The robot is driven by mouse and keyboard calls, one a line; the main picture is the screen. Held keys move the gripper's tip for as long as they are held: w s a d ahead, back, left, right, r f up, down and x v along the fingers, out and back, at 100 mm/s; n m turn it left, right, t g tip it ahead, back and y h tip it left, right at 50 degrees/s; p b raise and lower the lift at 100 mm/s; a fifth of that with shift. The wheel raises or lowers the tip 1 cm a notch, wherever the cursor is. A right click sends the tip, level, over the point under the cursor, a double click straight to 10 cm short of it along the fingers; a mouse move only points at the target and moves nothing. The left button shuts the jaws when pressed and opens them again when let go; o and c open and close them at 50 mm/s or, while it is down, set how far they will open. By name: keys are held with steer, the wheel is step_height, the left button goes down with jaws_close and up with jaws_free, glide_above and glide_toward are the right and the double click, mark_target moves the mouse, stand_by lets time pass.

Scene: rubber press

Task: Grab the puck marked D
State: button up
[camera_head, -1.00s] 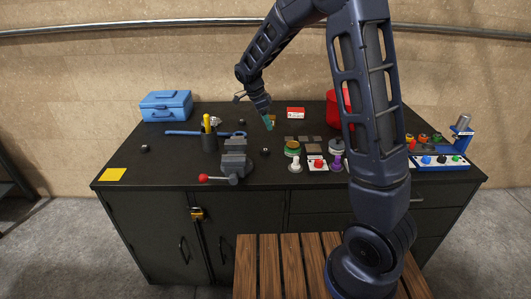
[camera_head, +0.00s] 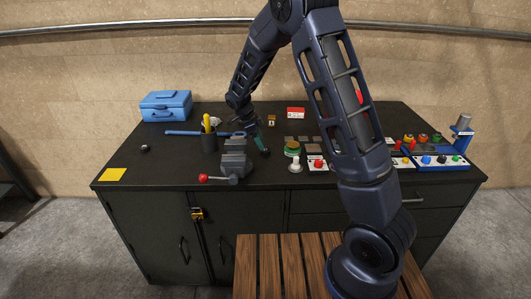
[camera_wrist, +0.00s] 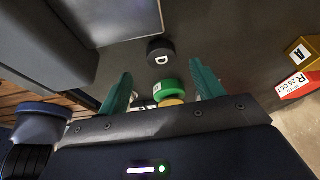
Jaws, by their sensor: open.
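The puck marked D (camera_wrist: 161,46) is a short black cylinder with a white D. In the wrist view it shows centrally, just past the tips of my open gripper (camera_wrist: 161,69). The teal fingers are apart, one on each side of its line, with nothing held. In the head view my gripper (camera_head: 262,145) is low over the bench, right of the vise. The puck is mostly hidden there by the fingers. Whether the fingers touch it or the bench cannot be told.
The grey vise (camera_head: 234,160) stands close left of my gripper; a grey block shows at the wrist view's top. A green-topped round piece (camera_head: 292,148) stands close right. The A block (camera_head: 271,120) and red box (camera_head: 295,112) lie behind. The front left bench is mostly clear.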

mark_target(265, 151)
steer(key=x, duration=0.5)
steer(key=shift+w, duration=0.15)
steer(key=shift+c, duration=0.5)
steer(key=c, duration=1)
